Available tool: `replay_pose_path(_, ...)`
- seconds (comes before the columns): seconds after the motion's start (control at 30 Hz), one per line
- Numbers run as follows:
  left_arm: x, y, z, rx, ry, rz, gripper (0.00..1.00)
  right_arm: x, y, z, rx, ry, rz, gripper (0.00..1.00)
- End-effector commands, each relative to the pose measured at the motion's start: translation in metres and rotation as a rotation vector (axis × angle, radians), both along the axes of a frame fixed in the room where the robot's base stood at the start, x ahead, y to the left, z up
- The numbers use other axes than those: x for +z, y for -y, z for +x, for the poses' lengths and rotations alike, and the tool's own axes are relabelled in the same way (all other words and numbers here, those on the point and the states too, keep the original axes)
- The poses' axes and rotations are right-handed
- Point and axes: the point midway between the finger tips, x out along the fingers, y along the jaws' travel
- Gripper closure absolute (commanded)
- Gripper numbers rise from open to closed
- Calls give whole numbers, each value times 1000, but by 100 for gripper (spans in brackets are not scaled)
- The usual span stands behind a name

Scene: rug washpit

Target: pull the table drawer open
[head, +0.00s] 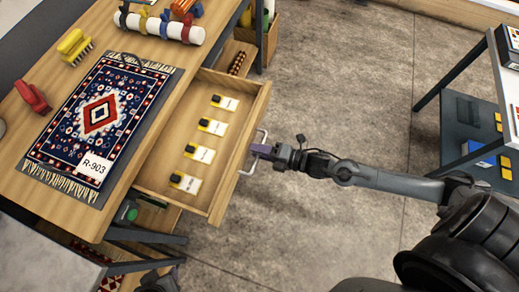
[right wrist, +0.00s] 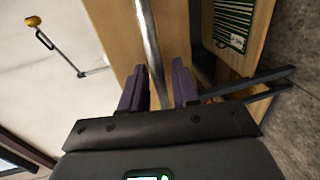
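The table drawer (head: 223,204) is pulled well out from the wooden table (head: 62,212), toward the right. Its open inside shows several small cards with yellow and black ends. A silvery bar handle (head: 262,137) is on its front. My right gripper (head: 256,150) is at this handle. In the right wrist view the handle bar (right wrist: 148,35) runs between the two purple fingers (right wrist: 158,80), with some gap showing beside it, so the fingers look open around it. A dark part at the lower left edge of the head view may be my left gripper; its fingers cannot be made out.
A patterned rug sample (head: 126,92) with an R-903 tag lies on the table, with a red clamp (head: 33,96), a yellow brush (head: 74,46) and a white roll (head: 153,26) around it. A shelf unit (head: 455,125) stands at right.

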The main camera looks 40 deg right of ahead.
Motion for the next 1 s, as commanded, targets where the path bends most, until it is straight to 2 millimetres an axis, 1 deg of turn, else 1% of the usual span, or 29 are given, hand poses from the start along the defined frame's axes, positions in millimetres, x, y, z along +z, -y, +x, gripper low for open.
replay_pose_path(0.23,0,-2,0,-6,-1,8,57,0,1,-1,0,-1,-1,70)
replay_pose_path(0.37,3,-3,0,-7,0,11,57,2,6,-9,1,-2,0,70)
replay_pose_path(0.47,7,-3,0,-7,0,11,57,5,13,-19,1,-4,-1,70)
replay_pose_path(0.8,22,-1,0,-3,0,4,57,16,43,-63,1,-5,-2,70)
replay_pose_path(1.0,28,1,0,2,0,-3,57,21,55,-80,1,-2,0,70)
